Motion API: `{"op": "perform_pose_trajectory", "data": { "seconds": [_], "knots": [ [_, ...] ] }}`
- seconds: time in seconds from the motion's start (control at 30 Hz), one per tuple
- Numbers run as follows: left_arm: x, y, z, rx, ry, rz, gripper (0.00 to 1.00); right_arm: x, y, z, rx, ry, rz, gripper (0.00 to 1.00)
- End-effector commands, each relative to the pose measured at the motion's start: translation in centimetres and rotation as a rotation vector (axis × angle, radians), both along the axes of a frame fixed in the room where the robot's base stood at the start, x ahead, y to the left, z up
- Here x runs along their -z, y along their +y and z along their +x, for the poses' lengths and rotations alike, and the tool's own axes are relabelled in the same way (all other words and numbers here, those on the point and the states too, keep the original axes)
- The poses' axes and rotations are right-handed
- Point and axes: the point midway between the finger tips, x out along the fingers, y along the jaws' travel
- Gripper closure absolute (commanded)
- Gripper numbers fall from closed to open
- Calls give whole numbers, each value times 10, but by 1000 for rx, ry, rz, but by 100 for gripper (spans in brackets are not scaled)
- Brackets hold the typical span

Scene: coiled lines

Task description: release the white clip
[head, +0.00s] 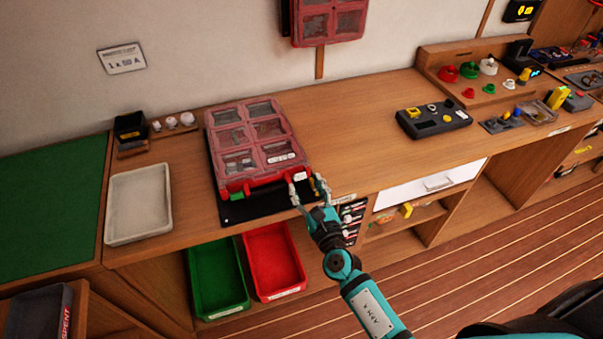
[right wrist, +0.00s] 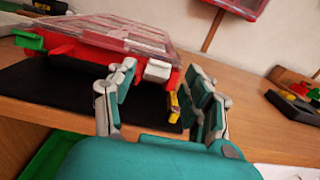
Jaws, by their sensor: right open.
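A red organizer case (head: 260,150) with a clear, divided lid lies shut on a black mat (head: 262,203). The white clip (right wrist: 158,71) is on the case's front edge, near its right corner. In the head view it is small and hard to separate from my fingertip. A green clip (right wrist: 28,40) is on the left of the same edge. My right gripper (head: 308,183) is open at that front right corner. In the right wrist view its fingers stand either side of the white clip, nearer the camera, with no visible contact. My left gripper is not in view.
A yellow piece (right wrist: 174,102) hangs below the white clip, between my fingers. A grey tray (head: 139,203) stands left of the mat. Green (head: 218,290) and red (head: 274,262) bins sit below the counter edge. The counter right of the case is clear up to a black control box (head: 433,120).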

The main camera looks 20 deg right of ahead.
Motion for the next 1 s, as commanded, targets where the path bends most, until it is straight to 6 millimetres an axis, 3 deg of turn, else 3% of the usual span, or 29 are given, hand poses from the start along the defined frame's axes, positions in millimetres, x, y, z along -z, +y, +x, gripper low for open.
{"op": "perform_pose_trajectory", "data": {
  "seconds": [0.1,0.23,0.63,1.0],
  "knots": [
    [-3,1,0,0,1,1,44,-1,1,21,0,0,0,48],
    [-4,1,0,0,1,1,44,0,1,35,0,0,0,48],
    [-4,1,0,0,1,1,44,0,2,41,0,1,2,48],
    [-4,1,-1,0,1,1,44,0,2,41,0,1,1,96]
  ]
}}
